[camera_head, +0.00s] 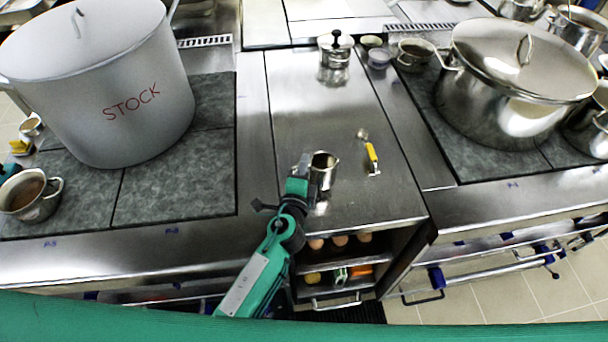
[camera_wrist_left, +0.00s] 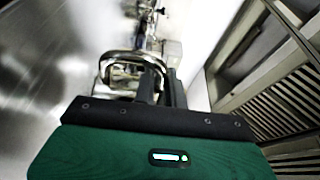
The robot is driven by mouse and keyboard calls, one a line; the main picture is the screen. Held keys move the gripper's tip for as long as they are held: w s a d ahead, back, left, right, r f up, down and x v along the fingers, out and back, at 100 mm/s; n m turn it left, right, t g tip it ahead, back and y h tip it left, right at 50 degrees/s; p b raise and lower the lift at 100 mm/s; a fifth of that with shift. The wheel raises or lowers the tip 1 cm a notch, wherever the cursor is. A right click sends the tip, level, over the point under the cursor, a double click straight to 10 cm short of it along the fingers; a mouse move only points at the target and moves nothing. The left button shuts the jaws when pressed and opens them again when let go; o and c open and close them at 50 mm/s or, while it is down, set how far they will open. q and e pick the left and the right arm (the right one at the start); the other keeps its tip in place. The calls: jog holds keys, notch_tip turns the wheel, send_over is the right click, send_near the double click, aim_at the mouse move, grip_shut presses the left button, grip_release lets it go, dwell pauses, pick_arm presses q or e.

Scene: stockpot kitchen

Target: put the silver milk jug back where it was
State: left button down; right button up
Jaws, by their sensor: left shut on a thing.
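The silver milk jug (camera_head: 325,168) is upright at the steel counter (camera_head: 300,110) between the two hobs, near its front left part. My left gripper (camera_head: 306,172) is at the jug's left side, shut on it. In the left wrist view the shiny handle of the jug (camera_wrist_left: 135,62) shows at the fingers of my left gripper (camera_wrist_left: 158,90). I cannot tell whether the jug's base touches the counter. My right gripper is not in view.
A yellow-handled tool (camera_head: 371,155) lies right of the jug. A lidded steel pot (camera_head: 334,58) stands at the back. A large STOCK pot (camera_head: 105,80) is on the left hob, and a lidded stockpot (camera_head: 515,80) on the right. An open shelf (camera_head: 335,255) is below. Mid-counter is clear.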

pick_arm(q)
jog(key=shift+f+b, duration=0.45)
jog(key=shift+f, duration=1.05)
jog(key=shift+f, duration=0.15)
jog(key=c, duration=1.5)
grip_release()
jog(key=shift+o, duration=0.2)
